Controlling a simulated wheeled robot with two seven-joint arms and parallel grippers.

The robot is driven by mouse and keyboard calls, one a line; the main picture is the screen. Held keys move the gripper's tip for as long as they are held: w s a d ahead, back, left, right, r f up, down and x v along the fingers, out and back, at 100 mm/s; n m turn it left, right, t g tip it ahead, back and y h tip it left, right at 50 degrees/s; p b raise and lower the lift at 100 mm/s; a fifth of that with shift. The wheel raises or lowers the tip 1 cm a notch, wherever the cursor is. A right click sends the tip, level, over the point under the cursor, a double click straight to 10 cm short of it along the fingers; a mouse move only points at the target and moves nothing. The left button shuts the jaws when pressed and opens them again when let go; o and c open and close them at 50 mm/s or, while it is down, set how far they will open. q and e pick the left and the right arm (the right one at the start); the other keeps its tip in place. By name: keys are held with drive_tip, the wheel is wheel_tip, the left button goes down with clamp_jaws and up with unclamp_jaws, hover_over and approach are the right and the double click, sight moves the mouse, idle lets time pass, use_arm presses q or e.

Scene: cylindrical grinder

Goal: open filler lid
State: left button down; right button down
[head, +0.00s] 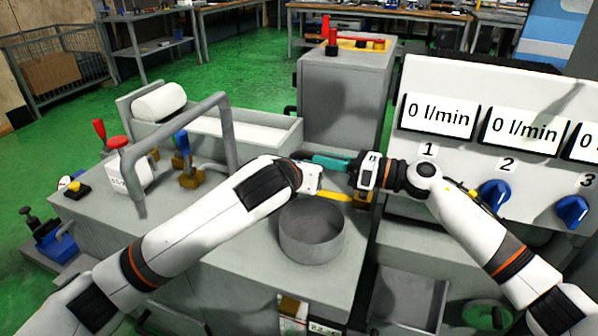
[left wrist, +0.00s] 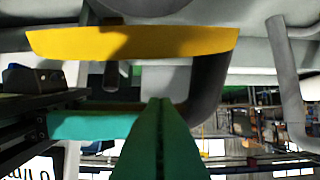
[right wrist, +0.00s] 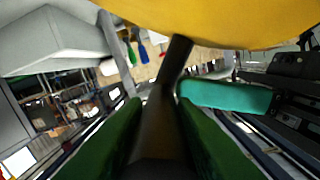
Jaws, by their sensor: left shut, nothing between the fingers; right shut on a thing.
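The filler lid is a yellow plate (head: 335,196); it shows as a thin strip at the back rim of the round grey filler (head: 312,232), whose inside is visible. The lid also shows in the left wrist view (left wrist: 130,42) and above the fingers in the right wrist view (right wrist: 225,18). My right gripper (right wrist: 160,105) is shut on a dark rod (right wrist: 176,55), which reaches up toward the lid; whether they join is unclear. My left gripper (left wrist: 158,110) is shut and empty beside the right one. In the head view, the teal fingers (head: 331,162) overlap.
A white panel with flow displays (head: 440,115) and blue knobs (head: 494,193) stands close behind my right arm. A tall grey cabinet (head: 342,105) is behind.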

use_arm(q)
drive_tip(key=shift+w+a+r, duration=0.2)
drive_tip(key=shift+w+r, duration=0.05)
drive_tip(key=shift+w, duration=0.15)
use_arm(e)
drive_tip(key=shift+s+a+f+g, duration=0.3)
drive_tip(key=shift+s+a+f, duration=0.1)
drive_tip(key=shift+s+a, duration=0.15)
drive_tip(key=c, duration=1.5)
unclamp_jaws()
drive_tip(key=shift+c, duration=0.2)
use_arm(q)
drive_tip(key=shift+d, duration=0.2)
use_arm(e)
drive_tip(key=shift+o, duration=1.4)
drive_tip(key=shift+d, duration=0.25)
use_arm(q)
drive_tip(key=shift+d, duration=0.15)
use_arm(e)
drive_tip(key=shift+o, duration=0.3)
drive_tip(key=shift+d, duration=0.1)
use_arm(q)
drive_tip(key=shift+s, duration=0.1)
use_arm(e)
drive_tip(key=shift+r, duration=0.1)
